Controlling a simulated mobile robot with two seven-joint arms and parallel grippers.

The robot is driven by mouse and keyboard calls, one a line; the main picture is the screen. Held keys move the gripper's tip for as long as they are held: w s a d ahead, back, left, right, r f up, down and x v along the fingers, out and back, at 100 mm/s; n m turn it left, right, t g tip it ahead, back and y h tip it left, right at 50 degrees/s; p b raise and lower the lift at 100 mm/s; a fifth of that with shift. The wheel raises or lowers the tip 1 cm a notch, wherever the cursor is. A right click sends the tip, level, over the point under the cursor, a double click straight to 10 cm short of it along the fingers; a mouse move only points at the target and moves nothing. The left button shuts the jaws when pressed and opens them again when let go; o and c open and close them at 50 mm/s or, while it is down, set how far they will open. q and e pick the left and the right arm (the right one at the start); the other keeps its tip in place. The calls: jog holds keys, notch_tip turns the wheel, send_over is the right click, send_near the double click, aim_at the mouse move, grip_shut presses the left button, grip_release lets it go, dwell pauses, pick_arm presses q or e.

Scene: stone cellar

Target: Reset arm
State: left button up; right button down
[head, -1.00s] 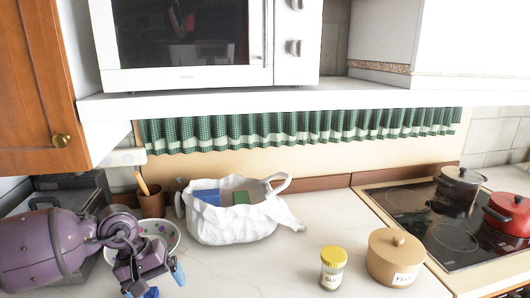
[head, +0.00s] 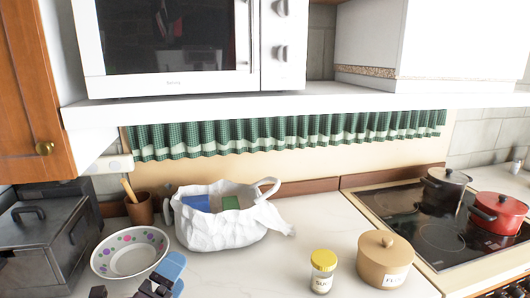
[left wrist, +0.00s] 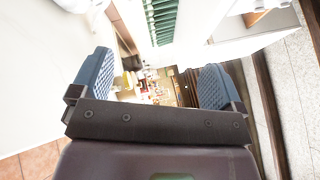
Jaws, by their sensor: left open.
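My left gripper (head: 162,282) is at the bottom edge of the head view, just in front of the dotted bowl, and largely cut off by the frame. One blue finger pad and some dark parts show there. In the left wrist view my left gripper (left wrist: 155,82) is open, with its two blue ribbed fingers wide apart and nothing between them. Beyond the fingers is a blurred, distant patch of room. My right gripper is in neither view.
A white bowl with coloured dots (head: 130,276), a white bag (head: 215,232) and a brown cup (head: 140,209) stand on the counter. A yellow-lidded jar (head: 323,272) and a tan canister (head: 385,262) stand right. A microwave (head: 170,85) sits on the shelf (head: 300,99) above.

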pick_arm(q)
jog(key=s+a+f+n+g+y, duration=0.65)
jog(key=a+f+n+y, duration=0.3)
jog(key=n, duration=0.65)
jog(key=s+a+f+n+g+h, duration=0.1)
jog(key=s+f+n+g, duration=0.35)
jog(key=s, duration=0.35)
jog(key=s+f+n+g+h, duration=0.1)
jog(key=s+f+n+g, duration=0.35)
jog(key=s, duration=0.35)
jog(key=w+f+t, duration=0.7)
jog(key=f+t, duration=0.1)
jog(key=f, duration=0.2)
jog(key=shift+f+h, duration=0.35)
jog(key=shift+a, duration=0.1)
